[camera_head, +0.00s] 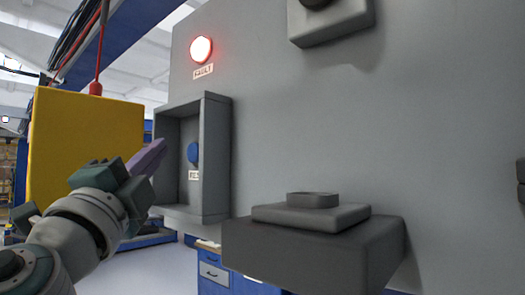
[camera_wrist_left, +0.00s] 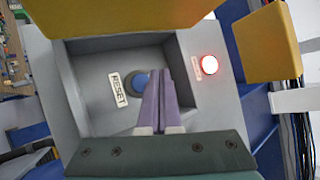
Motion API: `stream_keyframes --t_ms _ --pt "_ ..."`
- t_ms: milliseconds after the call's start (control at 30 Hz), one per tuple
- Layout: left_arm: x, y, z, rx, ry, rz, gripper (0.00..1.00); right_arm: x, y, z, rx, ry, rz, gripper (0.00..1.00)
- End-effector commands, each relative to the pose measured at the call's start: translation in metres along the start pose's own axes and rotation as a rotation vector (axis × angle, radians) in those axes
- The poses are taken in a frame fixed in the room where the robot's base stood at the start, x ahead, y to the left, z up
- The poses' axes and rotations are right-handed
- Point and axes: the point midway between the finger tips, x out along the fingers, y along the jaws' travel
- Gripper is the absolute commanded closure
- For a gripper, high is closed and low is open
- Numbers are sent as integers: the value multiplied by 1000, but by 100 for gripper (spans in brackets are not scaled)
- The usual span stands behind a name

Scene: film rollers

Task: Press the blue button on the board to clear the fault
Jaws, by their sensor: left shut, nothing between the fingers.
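The grey board (camera_head: 290,120) carries a grey open-fronted box (camera_head: 217,150) with the blue button (camera_head: 193,153) on its back wall. The blue button (camera_wrist_left: 138,82) also shows in the left wrist view, partly covered by my fingers, beside a label reading RESET (camera_wrist_left: 118,90). A red fault lamp (camera_head: 201,49) glows above the box, over a FAULT label (camera_head: 203,71). My left gripper (camera_head: 160,148) is shut and empty, its purple fingers pointing toward the box from its left side. In the wrist view the fingertips (camera_wrist_left: 158,72) overlap the button's edge; I cannot tell whether they touch. My right gripper is not in view.
A dark ledge (camera_head: 310,250) with a grey stepped block (camera_head: 312,212) juts from the board right of the box. Another grey fitting (camera_head: 330,22) sits at the top. A yellow panel (camera_head: 85,140) hangs left, behind my arm. Blue drawers (camera_head: 215,272) stand below.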

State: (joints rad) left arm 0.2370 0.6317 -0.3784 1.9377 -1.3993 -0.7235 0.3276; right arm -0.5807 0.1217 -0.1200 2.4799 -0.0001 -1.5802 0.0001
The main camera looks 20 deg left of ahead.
Motion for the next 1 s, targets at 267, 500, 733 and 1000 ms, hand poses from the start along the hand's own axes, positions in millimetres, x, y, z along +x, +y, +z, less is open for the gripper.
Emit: stream_keyframes --t_ms 267,500,733,1000 --pt "16 14 -11 0 -2 0 100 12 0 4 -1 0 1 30" --pt "19 14 -14 -1 -1 1 100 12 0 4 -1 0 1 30" --pt "18 14 -13 0 -1 1 100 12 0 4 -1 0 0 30" --pt "18 14 -13 0 -1 1 100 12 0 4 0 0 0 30"
